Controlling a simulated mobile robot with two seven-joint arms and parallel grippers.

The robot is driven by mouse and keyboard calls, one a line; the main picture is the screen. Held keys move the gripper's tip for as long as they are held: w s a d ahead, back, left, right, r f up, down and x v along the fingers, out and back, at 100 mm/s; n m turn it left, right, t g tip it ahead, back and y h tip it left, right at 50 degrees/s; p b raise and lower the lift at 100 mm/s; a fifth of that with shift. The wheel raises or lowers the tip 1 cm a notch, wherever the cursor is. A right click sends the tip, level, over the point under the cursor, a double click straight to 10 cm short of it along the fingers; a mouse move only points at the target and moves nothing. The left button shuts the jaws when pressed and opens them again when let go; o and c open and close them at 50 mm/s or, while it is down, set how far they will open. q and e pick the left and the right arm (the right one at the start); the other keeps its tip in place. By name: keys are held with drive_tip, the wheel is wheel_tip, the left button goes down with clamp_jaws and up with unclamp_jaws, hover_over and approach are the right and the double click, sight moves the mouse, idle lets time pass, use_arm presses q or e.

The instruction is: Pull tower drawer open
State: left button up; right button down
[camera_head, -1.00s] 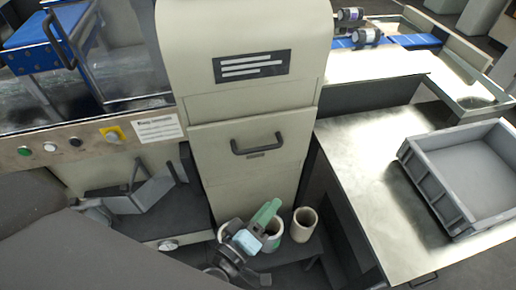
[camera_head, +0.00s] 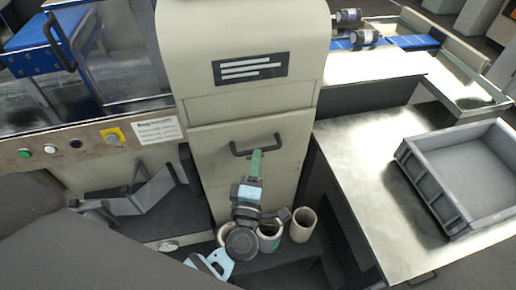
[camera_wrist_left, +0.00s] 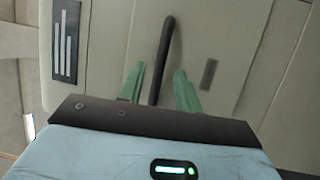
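The tower drawer (camera_head: 210,148) is a beige front panel in the tall beige tower, and it looks flush and closed in the head view. Its dark bar handle (camera_head: 276,141) runs across the upper part of the panel. My left gripper (camera_head: 256,156) points up at the handle's middle and hides part of it. In the left wrist view, its two green fingers (camera_wrist_left: 158,84) stand apart, one on each side of the handle (camera_wrist_left: 166,42), with gaps visible. I cannot tell whether the bar lies fully between the fingertips. My right gripper is not in view.
Several cream cylinders (camera_head: 303,224) stand on a low dark shelf below the drawer. A metal table (camera_head: 365,190) with a grey crate (camera_head: 433,185) is at right. A control panel (camera_head: 92,140) with buttons is at left. A dark label (camera_head: 250,69) is above the drawer.

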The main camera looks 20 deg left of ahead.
use_arm(q)
drive_tip(key=shift+x, duration=2.1)
clamp_jaws()
